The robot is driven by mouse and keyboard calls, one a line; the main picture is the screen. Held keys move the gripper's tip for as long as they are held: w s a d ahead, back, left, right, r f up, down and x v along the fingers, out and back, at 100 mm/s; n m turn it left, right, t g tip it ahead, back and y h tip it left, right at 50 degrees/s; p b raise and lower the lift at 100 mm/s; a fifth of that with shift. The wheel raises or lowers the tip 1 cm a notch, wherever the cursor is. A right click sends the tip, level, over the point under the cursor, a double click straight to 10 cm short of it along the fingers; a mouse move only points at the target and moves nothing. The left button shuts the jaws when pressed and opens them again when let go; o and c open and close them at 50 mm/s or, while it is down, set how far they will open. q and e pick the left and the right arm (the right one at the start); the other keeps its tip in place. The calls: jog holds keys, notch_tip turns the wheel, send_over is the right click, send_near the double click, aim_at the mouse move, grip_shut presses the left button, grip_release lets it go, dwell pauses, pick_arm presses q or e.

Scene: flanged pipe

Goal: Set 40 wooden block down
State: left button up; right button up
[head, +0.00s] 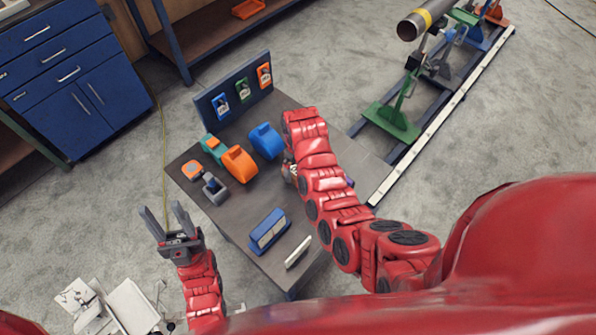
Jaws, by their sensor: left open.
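My left gripper (163,211) is open and empty, with its two dark fingers spread. It is over the floor just off the left edge of the dark table (235,215). My right arm reaches across the table from the right and bends down near the table's middle. Its gripper is hidden behind the red arm links. A small part with light and brownish bits (289,171) peeks out at the arm's left edge; I cannot tell what it is. I cannot make out a wooden block for certain in this view.
The table holds a blue tape dispenser-like thing (266,141), an orange one (239,164), a blue box (268,231), a white bar (298,252) and a panel (234,91) with three devices. A pipe (416,24) on a stand is at the upper right.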

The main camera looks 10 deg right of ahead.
notch_tip(320, 180, up, 3)
jog(key=shift+f+b, duration=0.1)
jog(key=shift+b, duration=0.5)
notch_tip(320, 180, up, 7)
jog(key=p, duration=0.4)
jog(key=shift+f, duration=0.1)
jog(key=shift+s, duration=0.1)
